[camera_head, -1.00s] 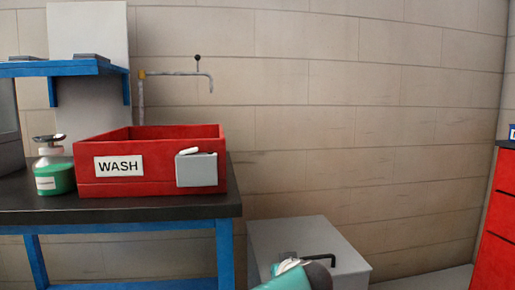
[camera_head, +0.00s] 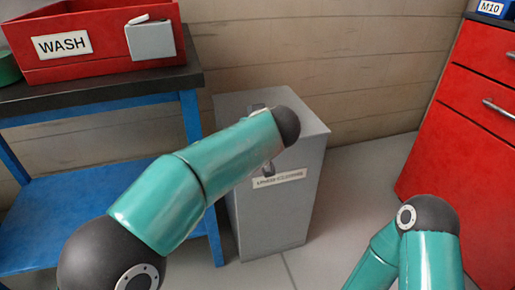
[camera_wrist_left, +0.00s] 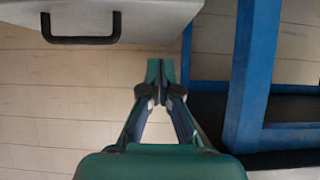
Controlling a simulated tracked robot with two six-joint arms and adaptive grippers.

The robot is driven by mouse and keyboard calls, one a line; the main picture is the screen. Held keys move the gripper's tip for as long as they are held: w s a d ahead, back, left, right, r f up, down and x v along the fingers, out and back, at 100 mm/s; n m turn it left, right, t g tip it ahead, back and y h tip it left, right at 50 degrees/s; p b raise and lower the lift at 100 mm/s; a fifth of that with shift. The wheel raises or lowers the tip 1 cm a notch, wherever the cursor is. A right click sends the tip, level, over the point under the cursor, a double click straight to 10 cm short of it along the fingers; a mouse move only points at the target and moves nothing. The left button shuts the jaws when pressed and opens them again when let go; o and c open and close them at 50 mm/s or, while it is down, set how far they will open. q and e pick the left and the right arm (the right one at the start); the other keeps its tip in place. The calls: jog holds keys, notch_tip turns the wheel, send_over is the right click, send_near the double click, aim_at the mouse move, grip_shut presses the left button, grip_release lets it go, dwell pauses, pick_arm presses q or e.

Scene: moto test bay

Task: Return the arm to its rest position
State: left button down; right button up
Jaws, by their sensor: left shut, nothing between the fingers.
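My left arm reaches in from the left in the head view, its teal links crossing in front of the grey bin (camera_head: 275,215). Its gripper cannot be clearly made out there. In the left wrist view my left gripper (camera_wrist_left: 166,68) has its fingertips together, with nothing between them. It is apart from the black handle (camera_wrist_left: 80,38) at the upper left and the blue bench leg (camera_wrist_left: 250,75) at the right. Part of my right arm shows at the lower right of the head view; its gripper is out of view.
A red WASH box (camera_head: 100,55) with a grey holder (camera_head: 151,41) stands on the dark-topped blue bench (camera_head: 100,94) at left. A red drawer cabinet (camera_head: 460,110) stands at right. Floor shows between bin and cabinet.

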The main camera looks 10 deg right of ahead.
pick_arm(q)
jog(key=s+d+f, duration=0.1)
jog(key=s+f, duration=0.2)
jog(key=s, duration=0.5)
jog(key=w+a+f+n+g+y, duration=0.2)
jog(key=w+a+f+g, duration=0.15)
jog(key=a+f, duration=0.7)
jog(key=s+a+f+n+g, duration=0.1)
jog(key=s+a+f+g, duration=0.35)
jog(key=a+f, duration=0.8)
jog(key=s+f+g+h+p, duration=0.1)
jog(key=s+f+g+h, duration=0.3)
jog(key=s+f, duration=1.05)
jog(key=s+d+f+m+t+h, duration=0.1)
jog(key=s+d+f+m+h, duration=0.15)
jog(key=s, duration=0.35)
jog(key=s+d+f+m+h, duration=0.1)
jog(key=s+d+f+h, duration=0.1)
jog(key=s+d, duration=0.3)
notch_tip(320, 180, up, 38)
jog(key=s+a+p, duration=0.1)
jog(key=p, duration=3.8)
jog(key=shift+s+a, duration=0.25)
pick_arm(e)
notch_tip(320, 180, up, 39)
jog(key=shift+r, duration=0.2)
